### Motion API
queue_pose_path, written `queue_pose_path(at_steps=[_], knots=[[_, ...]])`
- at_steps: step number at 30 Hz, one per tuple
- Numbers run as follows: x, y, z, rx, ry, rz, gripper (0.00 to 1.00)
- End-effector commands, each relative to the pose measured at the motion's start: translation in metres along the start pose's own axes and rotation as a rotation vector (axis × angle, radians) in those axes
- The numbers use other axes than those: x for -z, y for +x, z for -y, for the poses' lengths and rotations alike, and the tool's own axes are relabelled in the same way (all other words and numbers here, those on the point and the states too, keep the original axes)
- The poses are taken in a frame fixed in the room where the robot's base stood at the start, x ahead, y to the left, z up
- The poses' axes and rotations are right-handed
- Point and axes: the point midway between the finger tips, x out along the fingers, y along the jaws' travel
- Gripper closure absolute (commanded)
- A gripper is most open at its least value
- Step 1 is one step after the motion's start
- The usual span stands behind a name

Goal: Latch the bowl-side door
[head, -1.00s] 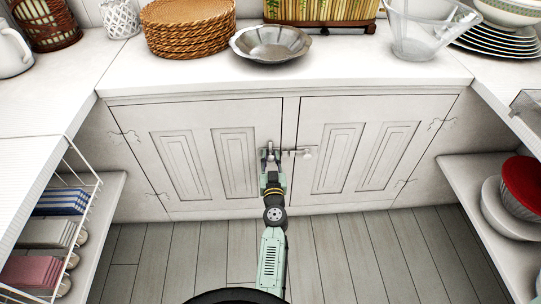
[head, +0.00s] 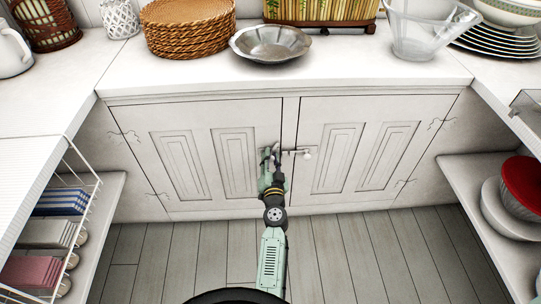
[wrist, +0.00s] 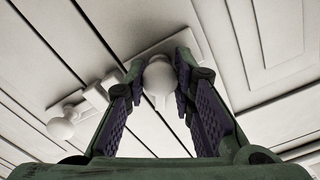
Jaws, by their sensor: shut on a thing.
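Two white cupboard doors stand closed side by side: the left door (head: 190,135) and the right door (head: 365,140). My gripper (head: 270,152) is at the left door's inner edge, near the centre gap. In the wrist view, its fingers (wrist: 159,68) are shut on a white round knob (wrist: 160,82) on a latch plate. My gripper hides most of this latch in the head view. A second knob (wrist: 60,129) shows to the left in the wrist view. In the head view, a small bolt with a knob (head: 307,154) sits at the right door's inner edge.
A red bowl (head: 523,180) is on the right side shelf. A wire rack (head: 88,187) with folded cloths is at the left. The floor before the doors is clear.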

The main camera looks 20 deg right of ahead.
Motion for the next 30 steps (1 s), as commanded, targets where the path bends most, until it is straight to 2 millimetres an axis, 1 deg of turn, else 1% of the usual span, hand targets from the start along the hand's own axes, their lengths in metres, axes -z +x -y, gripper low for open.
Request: queue_pose_path(at_steps=[1,8,11,14,24,27,30], knots=[[0.0001,0.0008,0.0025,0.005,0.009,0.0,1.0],[0.0001,0.0009,0.0032,0.006,0.015,0.001,1.0],[0.0003,0.001,0.0038,0.007,0.092,0.001,1.0],[0.0006,0.001,0.0041,0.007,0.261,0.002,1.0],[0.0006,0.0014,0.0063,0.009,0.9,0.006,1.0],[0.0008,0.0015,0.0066,0.01,1.015,0.007,1.0],[0.0008,0.0016,0.007,0.012,1.056,0.007,1.0]])
